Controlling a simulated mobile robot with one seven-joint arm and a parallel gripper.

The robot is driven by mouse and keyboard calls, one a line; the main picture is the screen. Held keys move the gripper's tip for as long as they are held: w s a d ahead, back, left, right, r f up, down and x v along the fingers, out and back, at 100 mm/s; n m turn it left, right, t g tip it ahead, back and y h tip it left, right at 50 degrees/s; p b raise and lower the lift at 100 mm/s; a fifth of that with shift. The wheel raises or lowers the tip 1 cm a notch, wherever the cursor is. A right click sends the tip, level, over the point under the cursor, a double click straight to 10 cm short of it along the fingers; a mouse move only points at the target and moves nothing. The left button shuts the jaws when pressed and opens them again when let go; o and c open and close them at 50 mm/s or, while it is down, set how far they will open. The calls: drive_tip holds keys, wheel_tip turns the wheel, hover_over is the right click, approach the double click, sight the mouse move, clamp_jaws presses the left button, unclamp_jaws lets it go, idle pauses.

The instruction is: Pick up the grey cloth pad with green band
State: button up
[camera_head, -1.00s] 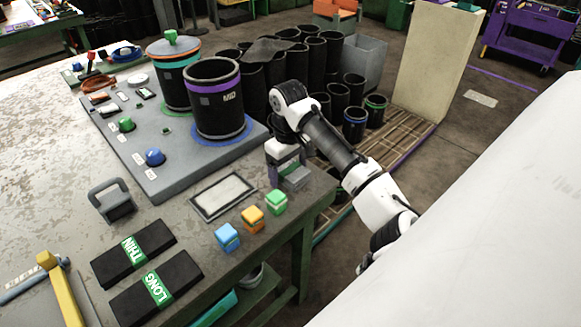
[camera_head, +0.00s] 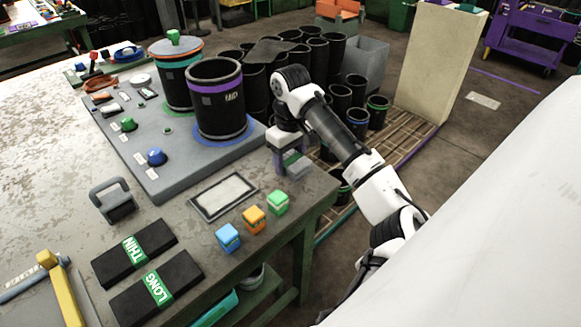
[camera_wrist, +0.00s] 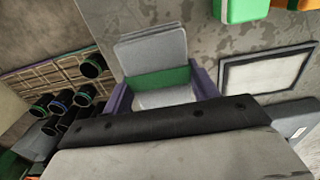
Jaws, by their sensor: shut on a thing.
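The grey cloth pad with green band (camera_wrist: 154,50) is between the two purple fingers of my gripper (camera_wrist: 163,92) in the wrist view. Its green band runs across it near the fingertips. In the head view the pad (camera_head: 298,167) shows small at my gripper (camera_head: 285,160), near the right edge of the workbench (camera_head: 170,215). My gripper is shut on the pad. Part of the pad is hidden behind the fingers and wrist. The gap between pad and bench is hard to judge.
A framed pale plate (camera_head: 224,196) and green (camera_head: 277,202), orange (camera_head: 253,218) and blue (camera_head: 228,237) blocks lie close by on the bench. A tall black sleeve with a purple band (camera_head: 215,97) stands behind. Several black sleeves stand beyond the bench.

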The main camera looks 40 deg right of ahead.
sight(291, 158)
wheel_tip(291, 158, up, 17)
drive_tip(key=shift+f, duration=0.2)
